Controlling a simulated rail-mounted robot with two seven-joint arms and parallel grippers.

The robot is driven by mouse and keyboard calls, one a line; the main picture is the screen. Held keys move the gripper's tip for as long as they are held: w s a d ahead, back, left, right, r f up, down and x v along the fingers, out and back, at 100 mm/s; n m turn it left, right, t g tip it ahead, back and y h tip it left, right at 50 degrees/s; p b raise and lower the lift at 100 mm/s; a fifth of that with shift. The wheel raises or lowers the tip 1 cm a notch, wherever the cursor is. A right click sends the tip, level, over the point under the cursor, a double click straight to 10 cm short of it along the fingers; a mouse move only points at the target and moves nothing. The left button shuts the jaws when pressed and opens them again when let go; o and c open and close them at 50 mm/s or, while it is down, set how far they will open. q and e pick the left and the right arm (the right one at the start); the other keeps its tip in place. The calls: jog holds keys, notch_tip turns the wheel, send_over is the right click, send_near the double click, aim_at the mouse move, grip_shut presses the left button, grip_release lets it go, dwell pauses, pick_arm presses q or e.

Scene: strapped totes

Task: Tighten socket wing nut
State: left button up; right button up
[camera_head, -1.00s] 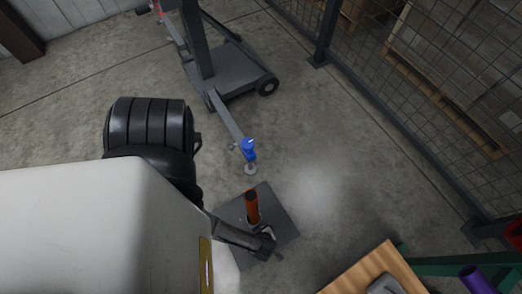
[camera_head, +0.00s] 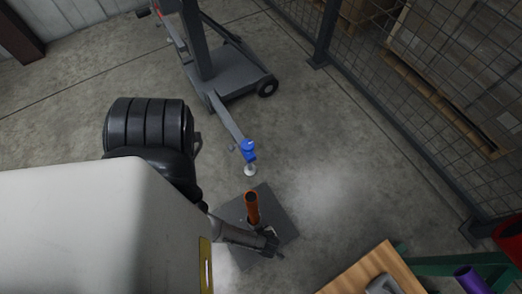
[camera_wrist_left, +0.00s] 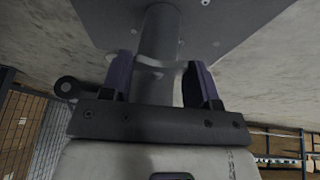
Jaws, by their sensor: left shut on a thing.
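An orange socket tube (camera_head: 252,208) stands upright on a dark square base plate (camera_head: 286,220) on the floor in the head view. My left gripper (camera_head: 270,240) is low beside the tube's foot, above the plate. In the left wrist view, my left gripper (camera_wrist_left: 160,82) has its two purple fingers on either side of a grey post (camera_wrist_left: 159,35) that rises from the plate (camera_wrist_left: 220,18). A pale curved piece, seemingly the wing nut (camera_wrist_left: 160,66), spans between the fingers, and the gripper is shut on it. Its exact shape is blurred. My right gripper is not in view.
A wheeled grey stand (camera_head: 225,85) with a blue-topped arm end (camera_head: 249,150) stands behind the plate. A wooden-topped bench (camera_head: 355,272) is at the lower right, with a purple cylinder (camera_head: 470,278) near it. A mesh fence (camera_head: 410,120) runs along the right. Floor between is clear.

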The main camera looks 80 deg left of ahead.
pick_arm(q)
jog(key=shift+w+r+g+h+p, duration=0.15)
jog(key=shift+g+h+p, duration=0.1)
jog(key=shift+g, duration=0.25)
jog(key=shift+w+f+g+h+p, duration=0.15)
jog(key=shift+g+p, duration=0.1)
jog(key=shift+g, duration=0.25)
jog(key=shift+w+a+m+g+h, duration=0.1)
jog(key=shift+m+g+h, duration=0.3)
jog(key=shift+g, duration=0.4)
jog(key=shift+w+g, duration=0.1)
jog(key=shift+g, duration=0.5)
jog(key=shift+a+h, duration=0.1)
jog(key=shift+h, duration=0.2)
jog(key=o, duration=0.9)
